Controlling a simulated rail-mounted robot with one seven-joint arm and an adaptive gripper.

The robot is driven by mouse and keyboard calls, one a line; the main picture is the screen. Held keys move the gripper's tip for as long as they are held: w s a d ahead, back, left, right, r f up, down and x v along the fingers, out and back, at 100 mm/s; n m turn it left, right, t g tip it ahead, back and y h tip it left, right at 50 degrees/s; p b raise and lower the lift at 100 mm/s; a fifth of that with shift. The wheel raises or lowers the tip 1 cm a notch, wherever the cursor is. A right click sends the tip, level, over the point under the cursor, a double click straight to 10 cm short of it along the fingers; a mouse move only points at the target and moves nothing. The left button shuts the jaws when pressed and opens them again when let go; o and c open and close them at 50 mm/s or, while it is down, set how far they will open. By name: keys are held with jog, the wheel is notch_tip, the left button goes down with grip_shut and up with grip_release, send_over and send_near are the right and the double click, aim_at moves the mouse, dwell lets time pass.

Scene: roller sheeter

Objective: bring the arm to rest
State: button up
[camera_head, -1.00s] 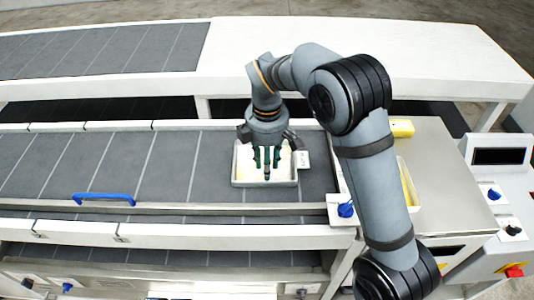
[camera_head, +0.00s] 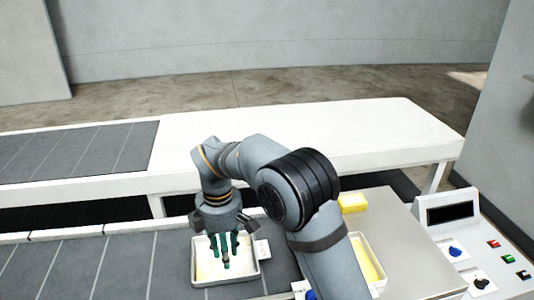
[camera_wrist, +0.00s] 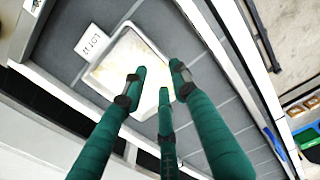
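My gripper (camera_head: 226,258) has three green fingers and hangs pointing down over a white tray (camera_head: 227,282) on the grey conveyor belt (camera_head: 122,268). In the wrist view the fingertips of my gripper (camera_wrist: 160,78) stand apart with nothing held between them. The tray (camera_wrist: 97,82) lies below them and holds a pale, flat layer. The fingers hide part of it. I cannot tell the exact gap between fingertips and tray. My arm is bent, reaching left from the lower right.
A small white label card (camera_head: 262,250) is at the tray's right side. A second tray (camera_head: 379,265) with yellow contents and a yellow block (camera_head: 353,203) are on the right-hand surface. A control panel (camera_head: 470,245) stands far right. A long white table (camera_head: 300,135) runs behind.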

aim_at(229, 278)
notch_tip(229, 278, down, 11)
jog(key=shift+r, duration=0.1)
notch_tip(229, 278, up, 3)
jog(key=shift+r, duration=0.55)
